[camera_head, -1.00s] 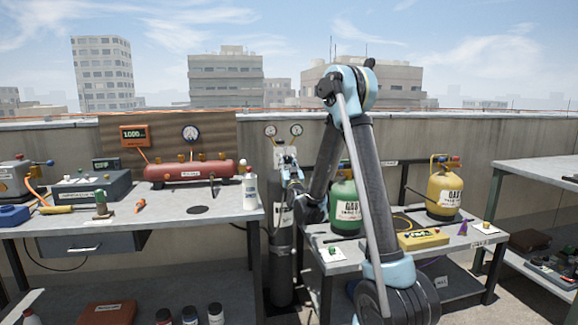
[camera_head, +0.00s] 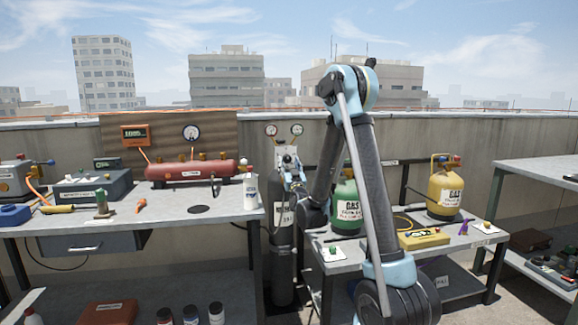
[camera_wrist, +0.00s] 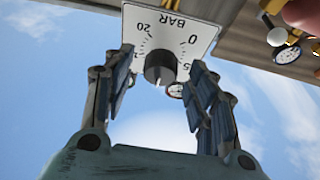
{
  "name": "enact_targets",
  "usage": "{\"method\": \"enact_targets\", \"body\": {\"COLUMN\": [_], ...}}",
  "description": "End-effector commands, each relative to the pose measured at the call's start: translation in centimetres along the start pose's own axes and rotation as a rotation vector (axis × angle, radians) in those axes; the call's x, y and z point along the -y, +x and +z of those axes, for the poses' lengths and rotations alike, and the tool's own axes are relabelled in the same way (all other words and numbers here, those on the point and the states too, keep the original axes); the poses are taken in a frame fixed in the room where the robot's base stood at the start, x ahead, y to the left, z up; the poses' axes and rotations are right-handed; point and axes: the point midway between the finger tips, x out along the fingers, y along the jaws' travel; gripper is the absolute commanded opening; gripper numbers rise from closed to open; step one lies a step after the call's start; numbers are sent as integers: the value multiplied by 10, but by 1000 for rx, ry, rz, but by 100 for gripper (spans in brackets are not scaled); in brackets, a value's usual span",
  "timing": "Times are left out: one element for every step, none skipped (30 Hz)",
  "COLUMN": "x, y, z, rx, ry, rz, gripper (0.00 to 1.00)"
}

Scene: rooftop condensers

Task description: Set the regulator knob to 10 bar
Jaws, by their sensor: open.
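The dark round regulator knob (camera_wrist: 160,68) sits on a white dial plate (camera_wrist: 205,32) marked BAR. In the wrist view the plate appears upside down, with 20 at upper left, 0 at upper right and 5 at right. A pale mark on the knob points to the bottom of the picture; the number there cannot be read. My gripper (camera_wrist: 160,64) is open, with one finger on each side of the knob and gaps visible. In the head view my gripper (camera_head: 291,170) is in front of the plate, above the dark gas cylinder (camera_head: 282,255), and hides the knob.
Two small gauges (camera_head: 271,130) stand above the plate. The left bench (camera_head: 225,222) carries a red manifold (camera_head: 190,170) and a white bottle (camera_head: 250,191). A green gas cylinder (camera_head: 346,210) stands on the right table, close to my arm. Open sky shows beyond my fingers.

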Motion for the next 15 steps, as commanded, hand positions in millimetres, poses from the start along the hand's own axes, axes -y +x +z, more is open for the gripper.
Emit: {"method": "enact_targets", "body": {"x": [0, 0, 0, 0, 0, 0, 0, 0, 0, 0, 0, 0, 0, 0, 0], "y": [-8, -13, -19, -23, -28, -33, -36, -40, -43, -46, -48, -51, -52, -53, -54], "z": [0, 0, 0, 1, 1, 1, 1, 1, 1, 1, 1, 1, 1, 2, 2], "rx": [0, 0, 0, 0, 0, 0, 0, 0, 0, 0, 0, 0, 0, 0, 0], "ry": [1, 1, 0, 0, 0, -1, -1, -1, -1, 0, 0, 0, 0, 0, 0], "rz": [0, 0, 0, -1, -1, -1, -1, -1, 0, 0, 0, 0, 0, 0, 0], "gripper": [52, 52, 52, 52, 52, 52, 52, 52, 52, 52, 52, 52, 52, 52, 52]}}
